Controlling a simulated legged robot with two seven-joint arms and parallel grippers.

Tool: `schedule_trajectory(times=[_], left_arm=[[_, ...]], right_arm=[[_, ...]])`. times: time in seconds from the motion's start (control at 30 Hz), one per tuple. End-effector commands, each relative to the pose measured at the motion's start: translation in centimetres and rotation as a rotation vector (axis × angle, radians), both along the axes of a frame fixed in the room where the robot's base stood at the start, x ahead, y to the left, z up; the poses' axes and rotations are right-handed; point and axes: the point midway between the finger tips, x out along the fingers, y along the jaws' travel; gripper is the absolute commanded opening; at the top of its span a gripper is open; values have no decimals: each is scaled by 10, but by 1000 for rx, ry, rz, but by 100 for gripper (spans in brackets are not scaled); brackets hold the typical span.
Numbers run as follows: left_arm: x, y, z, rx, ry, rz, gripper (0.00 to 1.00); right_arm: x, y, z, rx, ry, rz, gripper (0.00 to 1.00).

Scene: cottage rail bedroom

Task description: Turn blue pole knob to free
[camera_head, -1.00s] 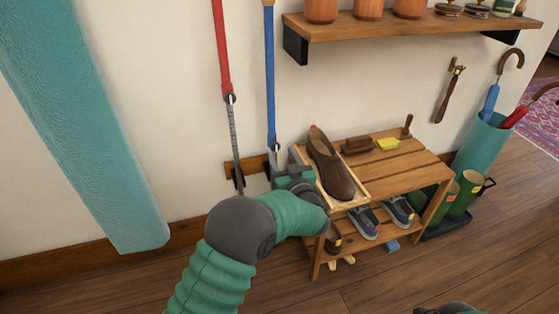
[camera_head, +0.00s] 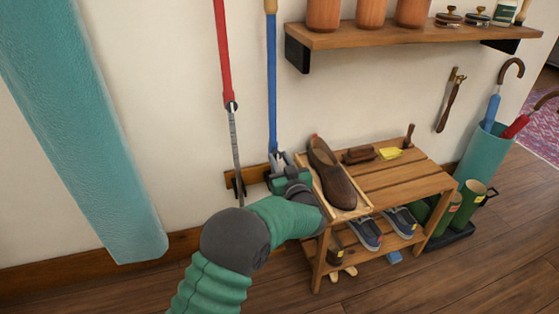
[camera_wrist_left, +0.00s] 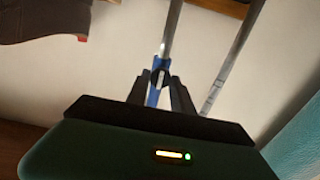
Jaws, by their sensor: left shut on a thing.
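The blue pole (camera_head: 271,90) hangs upright against the wall, with a wooden top end. My left gripper (camera_head: 278,160) is at its lower end, above the wooden wall strip. In the left wrist view the gripper (camera_wrist_left: 160,78) has its two dark fingers shut on the blue fitting (camera_wrist_left: 153,96) at the grey metal shaft (camera_wrist_left: 173,30). A small dark part, perhaps the knob, sits between the fingertips. The knob's setting cannot be told. My right gripper is not in view.
A red pole (camera_head: 222,50) with a grey lower shaft hangs just left. A slatted shoe bench (camera_head: 415,175) with a brown shoe (camera_head: 330,172) in a tray stands close to my gripper's right. A shelf (camera_head: 400,36) is above. A teal panel (camera_head: 80,130) is at left.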

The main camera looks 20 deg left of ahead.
Motion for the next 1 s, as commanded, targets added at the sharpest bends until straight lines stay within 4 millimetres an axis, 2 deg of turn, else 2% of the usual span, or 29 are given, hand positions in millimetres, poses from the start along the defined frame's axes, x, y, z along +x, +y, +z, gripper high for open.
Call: schedule_trajectory(times=[0.27, 0.47, 1.0], left_arm=[[0, 0, 1, -34, -22, -1, 0], [-1, 0, 2, -122, -81, 0, 0], [-1, 2, -1, -528, -356, 1, 0]], right_arm=[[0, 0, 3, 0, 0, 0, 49], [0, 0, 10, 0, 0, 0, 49], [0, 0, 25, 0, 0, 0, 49]])
